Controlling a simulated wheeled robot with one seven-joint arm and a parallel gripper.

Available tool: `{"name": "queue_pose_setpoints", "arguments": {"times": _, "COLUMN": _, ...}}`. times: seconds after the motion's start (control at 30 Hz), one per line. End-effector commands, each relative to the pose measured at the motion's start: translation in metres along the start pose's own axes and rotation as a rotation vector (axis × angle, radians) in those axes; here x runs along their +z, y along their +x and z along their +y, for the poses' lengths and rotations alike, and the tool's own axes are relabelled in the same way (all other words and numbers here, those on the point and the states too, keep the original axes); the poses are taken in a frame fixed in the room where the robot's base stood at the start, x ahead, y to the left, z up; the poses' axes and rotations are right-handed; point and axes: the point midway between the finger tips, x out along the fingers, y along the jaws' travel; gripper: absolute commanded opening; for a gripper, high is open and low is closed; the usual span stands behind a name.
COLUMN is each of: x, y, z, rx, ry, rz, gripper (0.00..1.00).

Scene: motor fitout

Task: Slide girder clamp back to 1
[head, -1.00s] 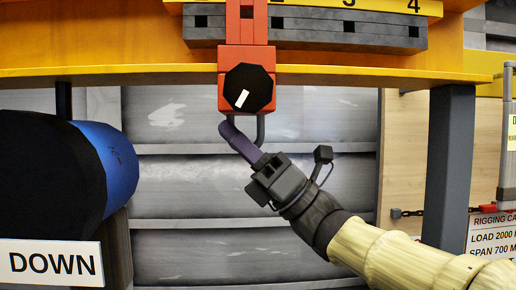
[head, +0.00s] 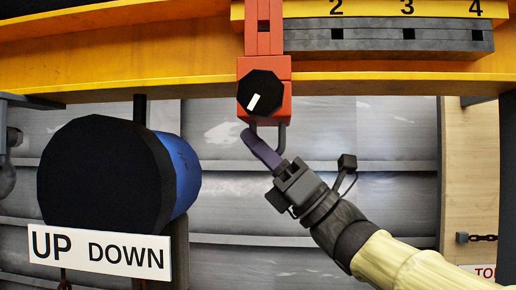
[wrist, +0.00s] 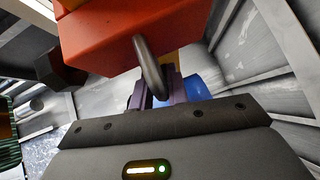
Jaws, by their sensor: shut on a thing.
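The red girder clamp (head: 264,66) sits on the yellow girder (head: 390,83), its black knob (head: 262,92) with a white mark facing me. Its upright crosses the left end of the grey numbered bar (head: 390,48), left of 2, where 1 would be; 1 is hidden. My gripper (head: 262,148) is shut on the grey loop (head: 283,136) under the clamp. In the wrist view the loop (wrist: 148,68) hangs from the clamp's red underside (wrist: 130,40) between my purple fingers. The exact finger contact is partly hidden.
A black and blue drum (head: 110,175) with an UP DOWN sign (head: 100,255) stands to the left, below the girder. A dark post (head: 507,165) stands at the right. A corrugated grey wall is behind; room below the girder beside my arm is clear.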

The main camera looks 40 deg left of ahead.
Motion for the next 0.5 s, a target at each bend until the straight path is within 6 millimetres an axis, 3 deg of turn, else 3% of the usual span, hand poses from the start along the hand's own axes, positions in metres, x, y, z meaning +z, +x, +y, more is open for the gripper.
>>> {"name": "queue_pose_setpoints", "arguments": {"times": 0.03, "x": 0.0008, "y": -0.0010, "z": -0.0026, "rx": -0.008, "ry": 0.003, "rz": -0.002, "gripper": 0.22}}
{"name": "queue_pose_setpoints", "arguments": {"times": 0.1, "x": 0.0007, "y": -0.0009, "z": -0.0023, "rx": -0.007, "ry": 0.002, "rz": -0.001, "gripper": 0.33}}
{"name": "queue_pose_setpoints", "arguments": {"times": 0.5, "x": -0.0012, "y": -0.0072, "z": -0.0013, "rx": -0.003, "ry": 0.000, "rz": 0.000, "gripper": 0.33}}
